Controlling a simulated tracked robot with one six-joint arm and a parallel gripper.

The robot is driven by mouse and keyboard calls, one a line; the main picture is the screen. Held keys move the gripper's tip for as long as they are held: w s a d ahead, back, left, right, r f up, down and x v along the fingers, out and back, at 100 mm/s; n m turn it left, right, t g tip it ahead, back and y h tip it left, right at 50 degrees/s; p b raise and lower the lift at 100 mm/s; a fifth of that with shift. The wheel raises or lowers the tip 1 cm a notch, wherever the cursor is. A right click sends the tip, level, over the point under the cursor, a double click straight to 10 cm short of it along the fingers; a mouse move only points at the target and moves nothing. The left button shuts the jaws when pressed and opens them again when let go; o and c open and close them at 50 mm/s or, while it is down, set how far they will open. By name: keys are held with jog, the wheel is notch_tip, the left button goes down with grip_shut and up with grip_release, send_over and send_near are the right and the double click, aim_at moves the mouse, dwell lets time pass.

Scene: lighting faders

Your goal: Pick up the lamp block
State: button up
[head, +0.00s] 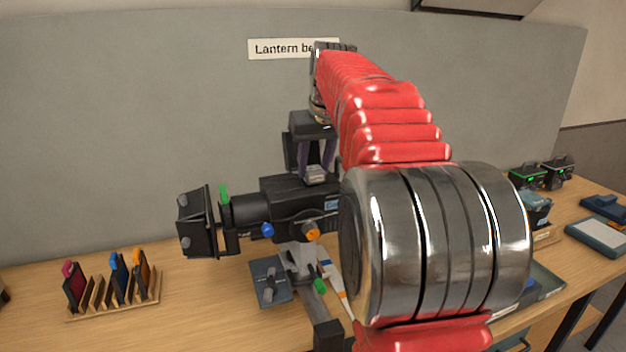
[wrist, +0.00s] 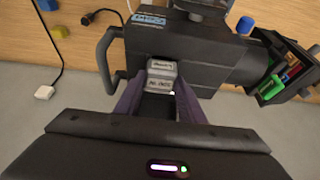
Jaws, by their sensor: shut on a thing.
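The lamp block (head: 316,175) is a small light-grey block at the top of the black lantern (head: 290,194) in the head view. It also shows in the wrist view (wrist: 161,68), with printed labels on its top. My gripper (head: 317,164) points down over the lantern, its purple fingers on either side of the block and shut on it. In the wrist view my gripper (wrist: 161,82) has both fingertips at the block's sides. The block's lower part is hidden, so I cannot tell whether it is seated or lifted.
The lantern stands on a support above the wooden bench. A rack (head: 113,307) of coloured-tab holders is at the left. A dark plate (head: 268,278) lies below the lantern. Green-lit black units (head: 527,177) stand at the right. A grey panel rises behind. My arm hides the bench's middle right.

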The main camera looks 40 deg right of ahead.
aim_at(314, 169)
jog(key=shift+r, duration=0.1)
notch_tip(314, 169, up, 10)
dwell(0.9)
jog(key=shift+s, duration=0.2)
dwell(1.3)
